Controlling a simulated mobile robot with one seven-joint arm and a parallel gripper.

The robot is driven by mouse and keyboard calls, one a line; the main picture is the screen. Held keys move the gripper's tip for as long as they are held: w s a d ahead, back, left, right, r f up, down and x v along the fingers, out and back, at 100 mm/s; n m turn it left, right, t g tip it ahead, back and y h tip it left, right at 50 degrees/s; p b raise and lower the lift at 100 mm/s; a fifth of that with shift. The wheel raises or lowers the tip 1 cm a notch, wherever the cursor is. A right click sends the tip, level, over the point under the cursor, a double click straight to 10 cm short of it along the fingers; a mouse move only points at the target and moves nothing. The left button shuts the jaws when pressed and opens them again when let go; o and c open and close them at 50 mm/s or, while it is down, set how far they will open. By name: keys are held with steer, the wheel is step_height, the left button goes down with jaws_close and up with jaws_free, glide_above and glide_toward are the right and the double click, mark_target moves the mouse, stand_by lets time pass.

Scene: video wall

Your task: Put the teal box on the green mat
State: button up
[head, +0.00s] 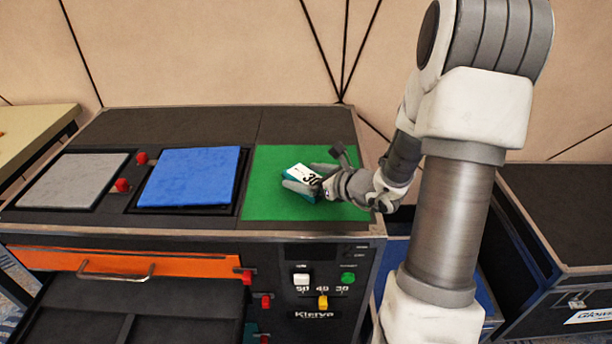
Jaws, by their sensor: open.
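The teal box (298,190) is at the green mat (270,207), near its middle, with a white top face marked with dark digits. It looks to rest on the mat, but the small view does not fully show its underside. My gripper (309,178) reaches in from the right, with its fingers around or right beside the box. The jaws are open. The gripper and wrist hide the right part of the box and some of the mat.
A blue mat (190,176) and a grey mat (72,181) lie to the left on the dark cabinet top (185,122), with red knobs (122,185) between them. An orange-fronted drawer (125,262) is below. A dark case (565,210) stands at the right.

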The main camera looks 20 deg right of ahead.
steer(key=shift+r, duration=0.3)
steer(key=p+v, duration=0.3)
steer(key=v, duration=0.9)
steer(key=shift+d+f, duration=0.1)
steer(key=shift+f, duration=0.1)
